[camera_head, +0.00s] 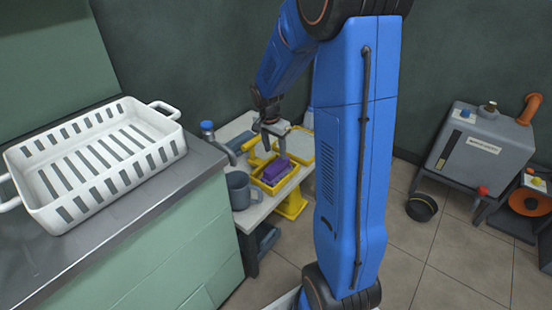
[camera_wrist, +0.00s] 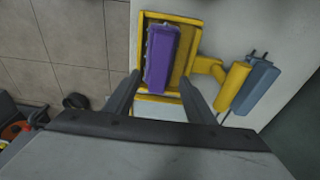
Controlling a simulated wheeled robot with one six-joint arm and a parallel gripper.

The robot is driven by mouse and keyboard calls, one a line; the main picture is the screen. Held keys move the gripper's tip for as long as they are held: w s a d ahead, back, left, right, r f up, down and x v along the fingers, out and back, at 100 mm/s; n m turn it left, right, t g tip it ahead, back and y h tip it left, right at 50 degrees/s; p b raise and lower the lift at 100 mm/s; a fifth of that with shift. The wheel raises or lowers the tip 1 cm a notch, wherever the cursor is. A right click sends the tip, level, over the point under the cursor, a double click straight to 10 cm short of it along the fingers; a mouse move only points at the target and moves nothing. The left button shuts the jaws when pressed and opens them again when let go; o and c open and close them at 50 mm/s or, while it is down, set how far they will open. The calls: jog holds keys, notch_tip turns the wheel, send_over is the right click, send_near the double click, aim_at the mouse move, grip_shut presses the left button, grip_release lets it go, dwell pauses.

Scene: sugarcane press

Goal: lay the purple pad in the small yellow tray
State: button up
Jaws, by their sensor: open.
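The purple pad (camera_head: 275,171) lies in the small yellow tray (camera_head: 268,191) on the white bench. In the wrist view the purple pad (camera_wrist: 161,58) sits inside the yellow tray (camera_wrist: 185,45), along its left side, with bare tray floor to its right. My gripper (camera_head: 268,146) is above the tray. In the wrist view my gripper (camera_wrist: 160,88) has its two fingers spread wide, one to each side of the pad's near end, with nothing between them that I can see held. How far the fingertips are above the pad is hard to tell.
A white slotted basket (camera_head: 60,215) sits on the counter at left. A grey machine (camera_head: 470,150) stands at right. The tiled floor between is mostly open.

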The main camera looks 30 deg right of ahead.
jog(key=s+a+r+n+t, duration=0.1)
jog(key=s+a+r+n, duration=0.25)
jog(key=s+r, duration=0.4)
jog(key=s+a+r+n+t, duration=0.1)
jog(key=s+a+r+n, duration=0.2)
jog(key=s+a+r, duration=0.35)
jog(key=s+a+r+n, duration=0.1)
jog(key=s+n, duration=0.1)
jog(key=s, duration=0.3)
jog(key=s+a+r+n+t+y, duration=0.1)
jog(key=s+a+n, duration=0.1)
jog(key=s, duration=0.3)
jog(key=s+a+r+n+t, duration=0.1)
jog(key=s+n, duration=0.2)
jog(key=s, duration=0.2)
jog(key=shift+s+a+r+y, duration=0.25)
jog(key=shift+s+a+y, duration=0.05)
jog(key=shift+s, duration=0.1)
